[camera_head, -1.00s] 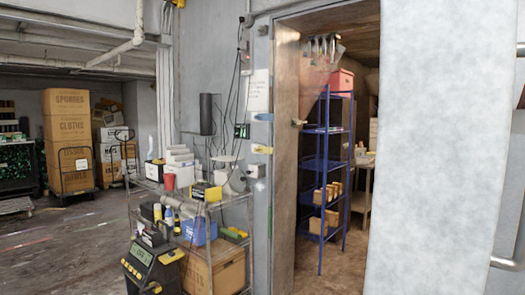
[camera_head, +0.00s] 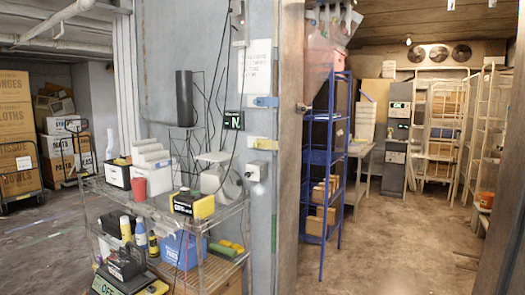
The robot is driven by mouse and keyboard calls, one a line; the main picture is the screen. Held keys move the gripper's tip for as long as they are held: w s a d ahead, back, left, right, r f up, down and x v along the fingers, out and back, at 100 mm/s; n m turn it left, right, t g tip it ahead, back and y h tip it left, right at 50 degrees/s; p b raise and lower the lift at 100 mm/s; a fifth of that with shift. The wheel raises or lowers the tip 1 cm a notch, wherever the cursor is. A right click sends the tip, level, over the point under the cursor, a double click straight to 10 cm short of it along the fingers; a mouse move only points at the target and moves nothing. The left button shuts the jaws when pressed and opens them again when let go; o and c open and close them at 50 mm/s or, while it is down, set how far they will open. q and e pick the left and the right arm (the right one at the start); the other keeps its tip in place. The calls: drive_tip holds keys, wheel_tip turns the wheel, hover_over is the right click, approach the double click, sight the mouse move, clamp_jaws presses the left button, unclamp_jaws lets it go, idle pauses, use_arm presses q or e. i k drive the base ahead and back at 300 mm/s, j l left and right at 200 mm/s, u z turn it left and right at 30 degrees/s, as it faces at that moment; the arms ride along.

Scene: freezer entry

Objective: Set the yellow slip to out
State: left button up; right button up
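The yellow slip (camera_head: 262,143) is a small pale-yellow tab on the grey door frame, left of the freezer opening. It lies roughly level; any in or out marking on it is too small to read. A similar blue slip (camera_head: 264,101) sits above it. A white sheet of writing (camera_head: 257,66) hangs above both, its text unreadable. A white switch box (camera_head: 257,171) is below. Neither of my grippers is in view.
A wire shelf cart (camera_head: 215,219) with boxes, a red cup (camera_head: 138,188) and a label printer stands in front of the wall, left of the slip. A blue rack (camera_head: 322,157) stands just inside the opening. The freezer floor (camera_head: 397,245) is largely clear.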

sight(259, 143)
drive_tip(key=i+j+z, duration=0.1)
drive_tip(key=i, duration=0.7)
drive_tip(key=i+z, duration=0.25)
drive_tip(key=i, duration=0.25)
drive_tip(key=i+j+z, duration=0.1)
drive_tip(key=i+z, duration=0.2)
drive_tip(key=i, duration=0.15)
